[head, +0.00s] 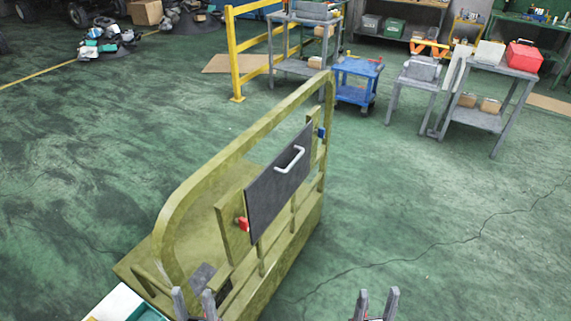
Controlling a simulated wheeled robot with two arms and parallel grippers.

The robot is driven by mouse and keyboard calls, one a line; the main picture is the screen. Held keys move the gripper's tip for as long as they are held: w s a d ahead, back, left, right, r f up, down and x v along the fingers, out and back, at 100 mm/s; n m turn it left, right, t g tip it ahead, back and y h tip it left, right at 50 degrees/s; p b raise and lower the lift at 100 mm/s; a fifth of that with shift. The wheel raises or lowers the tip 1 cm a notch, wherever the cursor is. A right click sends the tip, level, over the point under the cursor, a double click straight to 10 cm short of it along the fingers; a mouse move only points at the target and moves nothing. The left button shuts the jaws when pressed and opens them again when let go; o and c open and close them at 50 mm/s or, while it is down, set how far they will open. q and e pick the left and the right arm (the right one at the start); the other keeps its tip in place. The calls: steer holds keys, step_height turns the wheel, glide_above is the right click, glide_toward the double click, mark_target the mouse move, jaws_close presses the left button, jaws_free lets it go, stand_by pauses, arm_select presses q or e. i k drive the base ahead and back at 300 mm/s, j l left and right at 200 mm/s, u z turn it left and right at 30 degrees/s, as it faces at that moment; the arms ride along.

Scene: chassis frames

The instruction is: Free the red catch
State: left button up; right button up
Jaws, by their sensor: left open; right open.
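The red catch (243,224) is a small red piece at the lower left edge of a dark grey panel (272,195) with a white handle (290,159). The panel sits upright on an olive-yellow frame (219,153). A blue catch (322,133) shows at the panel's far right side. My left gripper (194,301) is open at the bottom edge, in front of the frame's base and below the red catch, apart from it. My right gripper (376,303) is open and empty at the bottom, right of the frame. Whether the red catch is engaged cannot be told.
A white and teal item (128,306) is at the bottom left. A yellow rail (235,55), a blue cart (356,82) and a grey table (488,92) with a red box (523,57) stand at the back. The green floor (430,220) right of the frame is clear.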

mark_target(244, 223)
steer(key=l+u, duration=0.3)
steer(key=u, duration=0.15)
steer(key=l+u, duration=0.3)
steer(key=u, duration=0.15)
steer(key=l+u, duration=0.3)
steer(key=u, duration=0.15)
